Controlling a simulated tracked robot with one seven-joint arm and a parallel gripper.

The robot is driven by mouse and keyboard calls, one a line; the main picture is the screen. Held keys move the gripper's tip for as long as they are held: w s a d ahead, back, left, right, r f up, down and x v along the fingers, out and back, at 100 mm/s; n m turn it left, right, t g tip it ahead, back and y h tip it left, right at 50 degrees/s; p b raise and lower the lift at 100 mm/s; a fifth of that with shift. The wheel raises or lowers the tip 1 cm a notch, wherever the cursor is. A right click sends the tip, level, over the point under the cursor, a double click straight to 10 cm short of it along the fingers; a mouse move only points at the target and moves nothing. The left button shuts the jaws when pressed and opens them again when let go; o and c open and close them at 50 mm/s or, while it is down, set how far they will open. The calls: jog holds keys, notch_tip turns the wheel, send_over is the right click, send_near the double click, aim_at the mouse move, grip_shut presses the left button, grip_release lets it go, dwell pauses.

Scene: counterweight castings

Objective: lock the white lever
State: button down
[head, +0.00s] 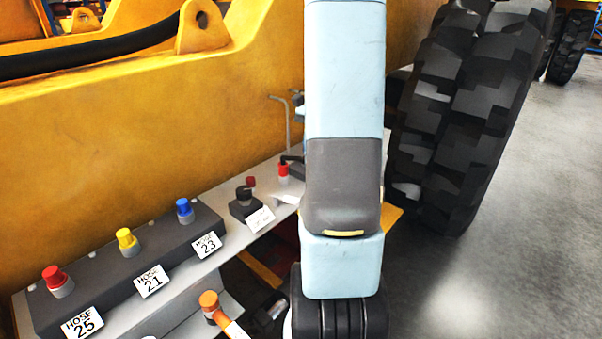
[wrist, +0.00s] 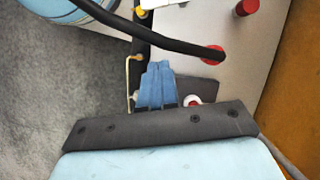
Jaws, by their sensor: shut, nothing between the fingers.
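In the head view a white piece (head: 286,200), likely the white lever, lies on the grey shelf just left of my arm, which hides its right end. In the wrist view a small white part with a red centre (wrist: 193,101) sits just right of my fingers, partly hidden by the dark gripper body; I cannot tell if it belongs to the lever. My gripper (wrist: 158,68) has its blue fingers shut together, with nothing between them, over the shelf. I cannot tell whether they touch anything. My arm hides the gripper in the head view.
A black bar runs to a red cap (wrist: 212,55) beside my fingers, and a bent rod (wrist: 129,80) stands left of them. Hose fittings with labels (head: 150,281) line the shelf at left. A large tyre (head: 465,110) stands at right; yellow machine body (head: 140,130) is behind.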

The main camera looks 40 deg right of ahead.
aim_at(285, 198)
jog(key=x, duration=0.9)
jog(key=shift+f, duration=0.15)
jog(key=a, duration=0.1)
jog(key=s+a, duration=0.1)
jog(key=shift+s+a+f, duration=0.2)
jog(key=shift+a, duration=0.15)
jog(key=shift+s+a, duration=0.25)
jog(key=shift+a, duration=0.3)
jog(key=shift+s+a+m+t, duration=0.3)
jog(key=shift+s+m+t, duration=0.05)
jog(key=shift+m, duration=0.5)
jog(key=shift+s+a+m+t, duration=0.3)
jog(key=shift+s+m+t, duration=0.1)
jog(key=shift+m, duration=0.45)
